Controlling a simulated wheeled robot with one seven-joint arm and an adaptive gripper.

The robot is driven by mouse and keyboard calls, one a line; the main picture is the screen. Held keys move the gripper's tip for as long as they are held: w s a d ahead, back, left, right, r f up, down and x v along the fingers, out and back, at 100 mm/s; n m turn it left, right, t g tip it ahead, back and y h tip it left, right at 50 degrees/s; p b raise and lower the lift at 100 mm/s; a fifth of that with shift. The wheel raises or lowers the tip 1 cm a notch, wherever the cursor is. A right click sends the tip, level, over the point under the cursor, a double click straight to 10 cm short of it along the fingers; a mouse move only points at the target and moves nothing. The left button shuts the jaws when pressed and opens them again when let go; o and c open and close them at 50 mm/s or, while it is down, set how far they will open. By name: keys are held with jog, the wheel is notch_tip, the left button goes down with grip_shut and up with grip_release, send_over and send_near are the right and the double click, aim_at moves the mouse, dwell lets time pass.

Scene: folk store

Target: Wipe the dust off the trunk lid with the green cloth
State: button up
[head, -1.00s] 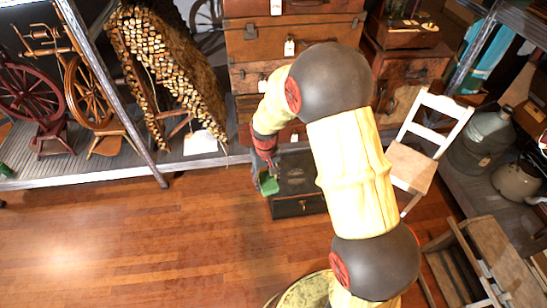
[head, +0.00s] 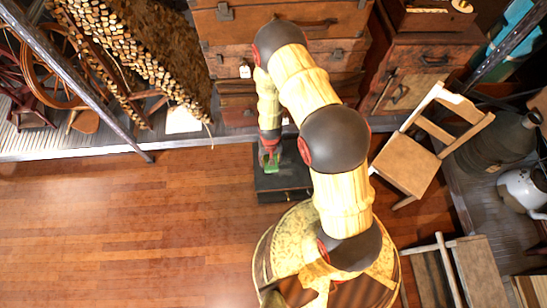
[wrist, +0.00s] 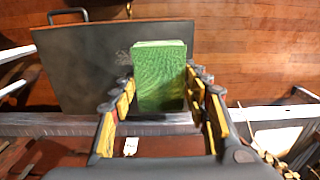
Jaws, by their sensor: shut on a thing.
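The trunk (head: 297,178) is a low dark box on the wooden floor, partly hidden by my arm. Its dark lid (wrist: 80,75) shows in the wrist view with a faint, blurred greyish sheen and a small mark beside the cloth. My gripper (head: 269,154) is over the left part of the lid. The fingers (wrist: 162,102) are shut on the green cloth (wrist: 160,65), one on each side. The cloth also shows in the head view (head: 271,168), over the lid. I cannot tell whether it touches the lid.
Stacked brown suitcases (head: 235,55) stand behind the trunk on a raised platform. A wooden chair (head: 408,165) stands to the right, and a wooden frame (head: 470,270) at lower right. A metal post (head: 85,85) slants at left. The floor (head: 120,220) at left is clear.

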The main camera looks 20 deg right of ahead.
jog(key=w+d+f+m, duration=0.2)
jog(key=w+f+m, duration=0.1)
jog(key=f, duration=0.6)
jog(key=shift+d+f+m+p, duration=0.2)
jog(key=shift+f+m+p, duration=0.2)
